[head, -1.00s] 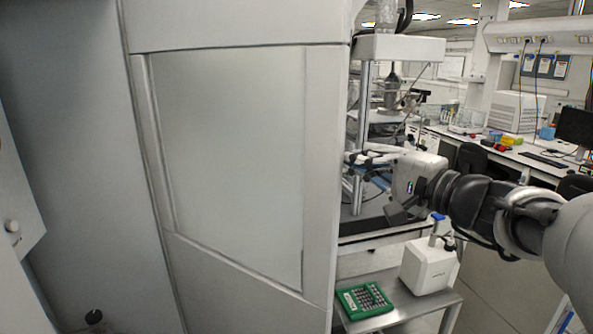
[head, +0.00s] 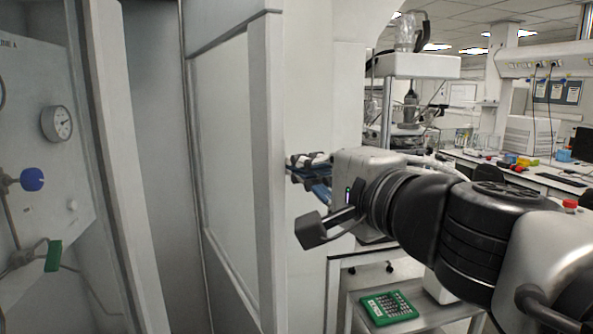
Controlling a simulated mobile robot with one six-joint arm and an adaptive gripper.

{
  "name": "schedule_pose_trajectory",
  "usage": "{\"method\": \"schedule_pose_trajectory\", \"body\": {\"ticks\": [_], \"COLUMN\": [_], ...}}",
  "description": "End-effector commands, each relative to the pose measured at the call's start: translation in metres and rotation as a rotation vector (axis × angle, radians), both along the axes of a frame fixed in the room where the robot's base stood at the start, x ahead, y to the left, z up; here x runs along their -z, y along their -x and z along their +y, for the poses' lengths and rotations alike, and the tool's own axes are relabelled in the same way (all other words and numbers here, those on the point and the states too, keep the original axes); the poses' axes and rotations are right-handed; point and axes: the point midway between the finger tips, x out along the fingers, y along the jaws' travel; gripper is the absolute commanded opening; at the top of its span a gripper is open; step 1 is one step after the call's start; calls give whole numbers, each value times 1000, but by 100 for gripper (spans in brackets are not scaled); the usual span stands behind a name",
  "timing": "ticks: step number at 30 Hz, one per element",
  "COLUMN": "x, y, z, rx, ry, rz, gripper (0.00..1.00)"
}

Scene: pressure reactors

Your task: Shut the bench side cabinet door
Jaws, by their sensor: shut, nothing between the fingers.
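The side cabinet door (head: 226,150), a tall pale framed panel, stands open in the head view and is seen at a steep slant. Its near upright edge (head: 266,165) faces me. My gripper (head: 292,167) is shut and empty, its fingers pointing left just right of that edge. I cannot tell whether the fingertips touch the door. The open cabinet (head: 155,140) lies left of the door; its inside shows a grey wall.
At far left is a panel with a pressure gauge (head: 57,123), a blue knob (head: 32,179) and a green-handled valve (head: 53,255). A low steel table (head: 425,320) with a green rack (head: 388,307) stands at lower right. Benches line the back right.

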Motion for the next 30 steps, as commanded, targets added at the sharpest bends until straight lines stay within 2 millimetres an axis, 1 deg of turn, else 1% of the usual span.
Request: {"method": "schedule_pose_trajectory", "body": {"ticks": [1, 6, 12, 15, 21, 30], "x": [1, 0, 1, 0, -2, -3], "y": [9, 26, 40, 46, 56, 61], "z": [14, 45, 76, 87, 102, 109], "rx": [-12, -11, -9, -7, -4, 0], "ry": [0, -1, 0, -2, -4, -7], "rz": [-4, -2, 1, 1, -6, -11], "gripper": [0, 0, 0, 0, 0, 0]}}
